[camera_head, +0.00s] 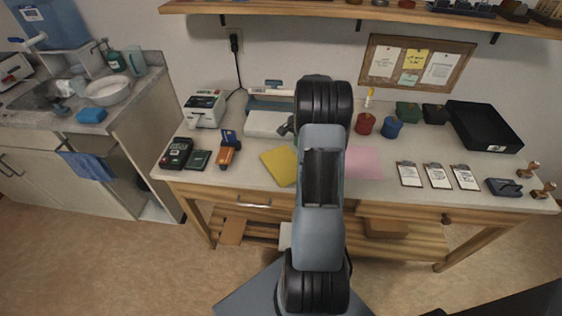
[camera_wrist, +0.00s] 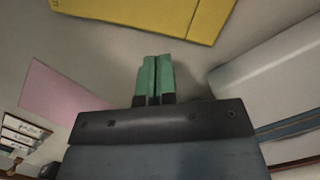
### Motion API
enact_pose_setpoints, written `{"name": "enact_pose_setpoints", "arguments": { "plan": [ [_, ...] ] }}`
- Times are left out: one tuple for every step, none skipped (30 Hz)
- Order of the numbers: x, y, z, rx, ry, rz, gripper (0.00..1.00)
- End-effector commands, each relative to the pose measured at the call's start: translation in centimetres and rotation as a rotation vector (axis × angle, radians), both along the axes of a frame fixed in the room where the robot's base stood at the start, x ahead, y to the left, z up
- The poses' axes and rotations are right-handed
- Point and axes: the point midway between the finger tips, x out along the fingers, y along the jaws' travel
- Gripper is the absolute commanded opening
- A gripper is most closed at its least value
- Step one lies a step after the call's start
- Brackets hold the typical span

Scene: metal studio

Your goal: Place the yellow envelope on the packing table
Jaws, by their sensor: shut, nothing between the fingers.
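The yellow envelope (camera_head: 281,165) lies flat on the packing table (camera_head: 240,183), just left of my arm in the head view. My arm covers part of the table beside it. In the wrist view the yellow envelope (camera_wrist: 165,12) shows at the top, beyond my fingertips and apart from them. My gripper (camera_wrist: 155,62) has green fingers pressed together with nothing between them, above the pale tabletop. In the head view my gripper is hidden behind my arm.
A pink sheet (camera_head: 363,162) lies right of my arm; a grey-white device (camera_head: 268,123) stands behind the envelope. An orange tape dispenser (camera_head: 227,151) is to its left. Clipboards (camera_head: 437,175) and a black tray (camera_head: 484,126) are further right. A sink counter (camera_head: 95,115) stands left.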

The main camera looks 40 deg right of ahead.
Motion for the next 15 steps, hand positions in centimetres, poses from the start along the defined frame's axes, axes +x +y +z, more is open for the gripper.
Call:
{"name": "enact_pose_setpoints", "arguments": {
  "plan": [
    [-0.1,-0.4,-0.3,0.005,0.005,-0.019,0.00],
    [-0.2,-0.5,-0.5,0.007,0.006,-0.026,0.00],
    [-0.3,-0.4,-0.6,0.008,0.009,-0.032,0.00],
    [-0.4,-0.3,-0.7,0.010,0.010,-0.035,0.00],
    [-0.5,0.0,-0.7,0.011,0.011,-0.037,0.00],
    [-0.6,0.5,-0.8,0.010,0.011,-0.039,0.00],
    [-0.7,0.9,-0.8,0.011,0.011,-0.039,0.00],
    [-0.9,1.4,-0.7,0.010,0.012,-0.039,0.00],
    [-1.1,2.1,-0.7,0.009,0.011,-0.037,0.00],
    [-1.2,2.7,-0.7,0.010,0.011,-0.036,0.00],
    [-1.3,3.3,-0.7,0.010,0.011,-0.036,0.00],
    [-1.5,4.0,-0.7,0.010,0.011,-0.036,0.00],
    [-1.7,4.6,-0.7,0.010,0.011,-0.036,0.00],
    [-1.9,5.2,-0.7,0.010,0.011,-0.036,0.00],
    [-2.0,5.9,-0.7,0.010,0.011,-0.036,0.00]
  ]
}}
